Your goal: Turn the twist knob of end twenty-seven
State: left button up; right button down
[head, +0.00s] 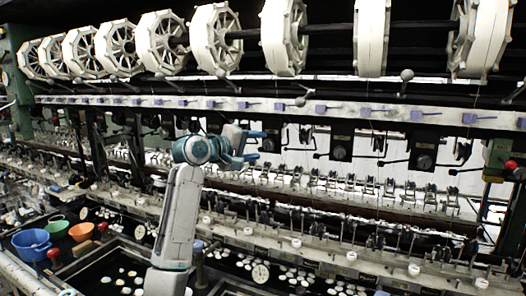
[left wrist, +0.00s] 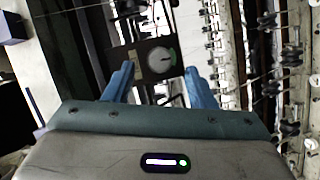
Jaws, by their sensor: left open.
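My left gripper (head: 257,146) is open, its two blue fingers pointing right toward the machine's knob row in the head view. In the left wrist view the open fingers (left wrist: 159,88) show with nothing between their tips. No end number is readable. In the head view the gripper seems to hide this knob. My right gripper is not in view.
More dark boxes with round knobs (head: 340,152) stand to the right. White reels (head: 285,36) hang above a rail with purple clips (head: 321,108). Below are metal guides (head: 350,183) and basins with white cocoons (head: 290,271). Blue (head: 31,243) and orange (head: 81,232) bowls stand at lower left.

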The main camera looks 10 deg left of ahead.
pick_arm(q)
jog(key=b+v, duration=0.2)
jog(key=v, duration=0.5)
jog(key=shift+s+f, duration=0.1)
